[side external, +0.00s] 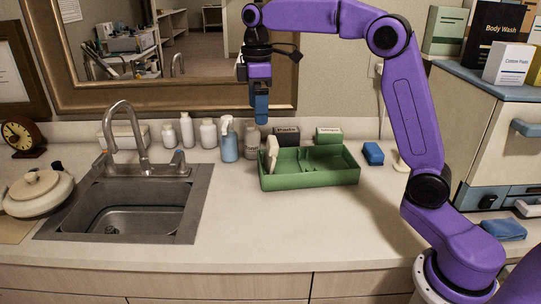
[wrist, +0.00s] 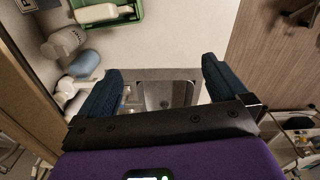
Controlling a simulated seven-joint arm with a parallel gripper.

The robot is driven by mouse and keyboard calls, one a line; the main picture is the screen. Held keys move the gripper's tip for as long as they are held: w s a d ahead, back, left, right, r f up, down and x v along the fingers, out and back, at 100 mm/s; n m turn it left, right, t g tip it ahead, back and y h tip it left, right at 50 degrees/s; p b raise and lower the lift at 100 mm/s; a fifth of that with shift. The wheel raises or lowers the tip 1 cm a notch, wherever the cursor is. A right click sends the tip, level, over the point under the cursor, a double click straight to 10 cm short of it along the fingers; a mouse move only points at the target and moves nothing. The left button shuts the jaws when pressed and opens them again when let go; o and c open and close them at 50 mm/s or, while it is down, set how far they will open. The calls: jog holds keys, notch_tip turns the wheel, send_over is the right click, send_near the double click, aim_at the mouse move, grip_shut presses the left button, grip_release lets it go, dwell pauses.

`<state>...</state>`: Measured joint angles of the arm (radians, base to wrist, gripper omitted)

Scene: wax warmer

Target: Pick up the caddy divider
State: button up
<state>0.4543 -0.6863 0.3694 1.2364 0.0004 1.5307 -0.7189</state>
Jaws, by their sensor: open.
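The green caddy (side external: 310,180) stands on the counter right of the sink. Inside it, green upright pieces (side external: 318,156) look like the caddy divider; the same colour makes their outline hard to tell from the caddy. A cream bottle (side external: 272,153) stands at the caddy's left end. My gripper (side external: 261,116) points down, empty, well above the counter behind the caddy's left end. In the wrist view my gripper (wrist: 161,66) is open, its two dark blue fingers wide apart. There, only part of the caddy (wrist: 139,22) shows at the top edge, and the divider is not visible.
A spray bottle (side external: 229,142) and several white bottles line the wall left of the caddy. Two small boxes stand behind the caddy, and a blue block (side external: 373,153) lies right of it. The sink (side external: 125,217) and tap are left. The front counter is clear.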

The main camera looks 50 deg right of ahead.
jog(key=w+d+r, duration=0.2)
jog(key=w+d, duration=0.4)
jog(key=d, duration=0.4)
send_over(271, 140)
jog(key=shift+m, duration=0.3)
jog(key=f, duration=1.2)
jog(key=shift+a+f, duration=0.15)
jog(key=shift+a, duration=0.05)
jog(key=shift+d+f, duration=0.1)
jog(key=shift+f, duration=2.55)
